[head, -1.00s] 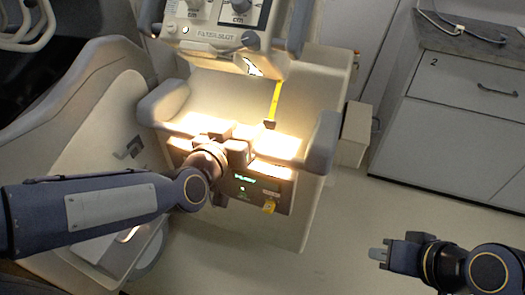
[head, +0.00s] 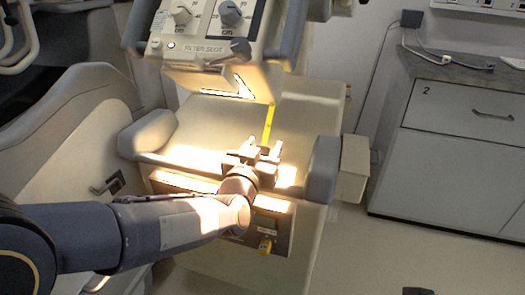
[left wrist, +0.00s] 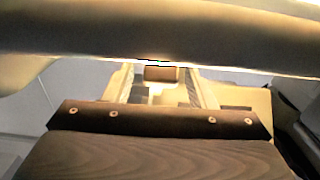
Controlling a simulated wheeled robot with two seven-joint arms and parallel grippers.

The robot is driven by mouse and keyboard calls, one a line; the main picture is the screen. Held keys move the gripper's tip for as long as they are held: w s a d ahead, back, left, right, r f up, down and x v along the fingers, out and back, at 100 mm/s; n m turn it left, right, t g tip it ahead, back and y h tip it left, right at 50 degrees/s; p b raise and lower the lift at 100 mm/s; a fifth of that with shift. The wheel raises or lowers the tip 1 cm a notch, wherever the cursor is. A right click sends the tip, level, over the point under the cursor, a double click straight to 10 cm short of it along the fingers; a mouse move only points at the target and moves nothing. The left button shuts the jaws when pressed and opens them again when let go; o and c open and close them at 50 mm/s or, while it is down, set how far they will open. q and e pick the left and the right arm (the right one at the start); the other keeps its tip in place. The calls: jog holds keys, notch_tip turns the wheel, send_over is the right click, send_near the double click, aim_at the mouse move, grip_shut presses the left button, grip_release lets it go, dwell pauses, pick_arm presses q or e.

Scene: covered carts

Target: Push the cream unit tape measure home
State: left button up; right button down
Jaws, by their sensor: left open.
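The cream unit (head: 205,45) with two knobs hangs over a cream cart. Its yellow tape measure (head: 268,122) hangs out below the housing as a straight strip. My left gripper (head: 264,150) is open at the tape's lower end, its fingers on either side of it. The tape's end is partly hidden there. In the left wrist view a small brown block (left wrist: 161,73) shows between the two open fingers (left wrist: 162,88), apparently the tape's end tab; contact cannot be told. Only a dark bit of my right gripper (head: 418,291) shows at the bottom edge.
The cart's padded left arm (head: 148,130) and right arm (head: 323,168) flank the gripper. A cream box (head: 353,170) hangs on the right side. A drawer cabinet (head: 455,140) stands right; floor between is clear.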

pick_arm(q)
jog(key=shift+w, duration=0.1)
grip_shut()
jog(key=w+r+p, duration=0.1)
jog(key=r, duration=0.1)
jog(key=w+d+r+p, duration=0.1)
jog(key=w, duration=0.1)
jog(key=shift+w+r+p, duration=0.15)
jog(key=shift+r+p, duration=0.15)
jog(key=shift+r, duration=0.1)
grip_release()
